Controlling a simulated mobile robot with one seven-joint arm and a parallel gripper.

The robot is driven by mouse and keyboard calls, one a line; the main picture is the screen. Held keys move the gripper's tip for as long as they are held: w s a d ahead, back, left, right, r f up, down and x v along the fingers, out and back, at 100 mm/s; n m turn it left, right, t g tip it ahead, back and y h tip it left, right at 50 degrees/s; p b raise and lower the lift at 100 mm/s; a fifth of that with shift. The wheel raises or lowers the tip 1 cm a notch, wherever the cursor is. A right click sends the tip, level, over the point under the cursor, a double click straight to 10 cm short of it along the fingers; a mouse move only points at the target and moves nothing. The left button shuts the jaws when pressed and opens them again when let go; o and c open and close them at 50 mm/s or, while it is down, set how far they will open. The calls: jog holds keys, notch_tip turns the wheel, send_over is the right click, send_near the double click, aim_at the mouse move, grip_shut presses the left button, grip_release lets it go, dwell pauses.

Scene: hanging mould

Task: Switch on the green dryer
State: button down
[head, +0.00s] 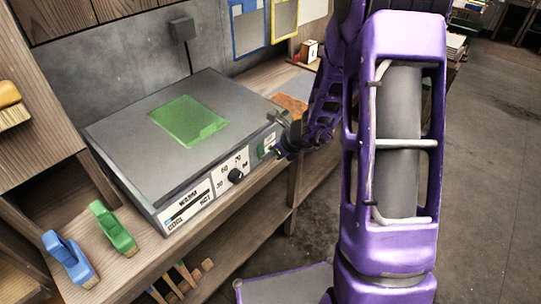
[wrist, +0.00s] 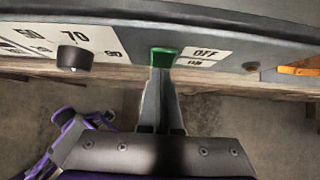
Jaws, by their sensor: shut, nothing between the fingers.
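The dryer (head: 150,115) is a flat grey box on the wooden bench, with a green patch (head: 187,122) on its lid. Its front panel has a black knob (head: 235,175) with a number scale, also in the wrist view (wrist: 75,57). A green switch (head: 266,147) sits at the panel's right end. In the wrist view the green switch (wrist: 164,55) is beside a label reading OFF (wrist: 203,53). My gripper (head: 279,151) is at the switch, shut and empty. Its fingertips (wrist: 161,71) meet the switch's lower edge in the picture; I cannot tell whether they press it.
A wooden cabinet (head: 30,150) stands at the left. A grey wall with hanging frames (head: 250,25) is behind. Open floor lies at the right.

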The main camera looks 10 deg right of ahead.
jog(key=shift+f, duration=0.1)
jog(key=b, duration=0.2)
jog(key=shift+w+f+b, duration=0.15)
jog(key=shift+f+b, duration=0.15)
jog(key=shift+f, duration=0.05)
jog(key=shift+a+r, duration=0.1)
jog(key=shift+r, duration=0.4)
jog(key=shift+r+p, duration=0.7)
jog(key=shift+p, duration=0.05)
